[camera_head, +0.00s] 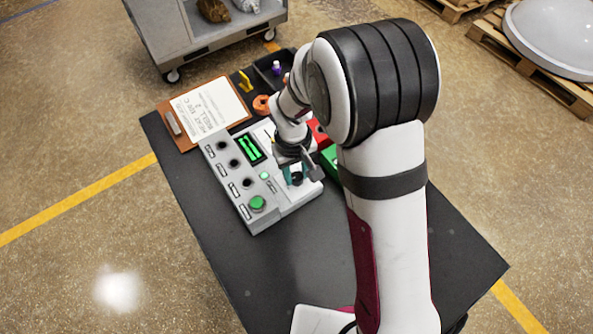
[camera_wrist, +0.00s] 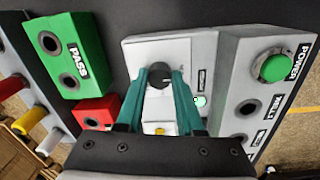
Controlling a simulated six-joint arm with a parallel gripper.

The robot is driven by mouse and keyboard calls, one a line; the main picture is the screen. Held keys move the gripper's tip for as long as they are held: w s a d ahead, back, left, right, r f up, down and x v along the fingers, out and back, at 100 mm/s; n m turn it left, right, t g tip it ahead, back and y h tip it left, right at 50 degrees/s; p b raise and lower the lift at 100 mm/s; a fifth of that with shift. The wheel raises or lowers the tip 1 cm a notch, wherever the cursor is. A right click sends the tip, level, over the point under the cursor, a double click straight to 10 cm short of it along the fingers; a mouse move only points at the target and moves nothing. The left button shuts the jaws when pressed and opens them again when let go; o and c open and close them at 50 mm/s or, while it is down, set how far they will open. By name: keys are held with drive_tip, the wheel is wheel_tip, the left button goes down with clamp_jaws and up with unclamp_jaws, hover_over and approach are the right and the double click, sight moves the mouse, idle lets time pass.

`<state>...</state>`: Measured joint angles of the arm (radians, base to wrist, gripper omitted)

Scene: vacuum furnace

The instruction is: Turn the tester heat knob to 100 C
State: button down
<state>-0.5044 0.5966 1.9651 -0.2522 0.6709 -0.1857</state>
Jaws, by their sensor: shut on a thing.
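The tester (camera_head: 275,209) is a grey box on the dark table, with a lit green screen (camera_head: 250,149) and a green POWER button (camera_head: 257,203). The button also shows in the wrist view (camera_wrist: 277,67). A dark round knob (camera_wrist: 160,74) stands on the tester's pale raised plate, between my fingertips. My gripper (camera_wrist: 161,82) has teal fingers shut on this knob from both sides. In the head view my gripper (camera_head: 294,178) is low over the tester's right part, and hides much of the knob. The knob's pointer and scale cannot be read.
A green PASS block (camera_wrist: 62,54) and a red block (camera_wrist: 97,112), with holes, stand beside the tester. A clipboard (camera_head: 203,113) with a written sheet lies behind it. A dark tray (camera_head: 270,73) holds small items. The table's front is mostly clear.

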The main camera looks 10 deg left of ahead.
sight(294, 175)
drive_tip(key=m, duration=0.4)
drive_tip(key=shift+w+m, duration=0.1)
drive_tip(key=shift+m, duration=2.2)
drive_tip(key=c, duration=0.5)
unclamp_jaws()
drive_tip(key=shift+c, duration=0.2)
wheel_tip(294, 175, up, 16)
drive_tip(key=shift+a, duration=0.3)
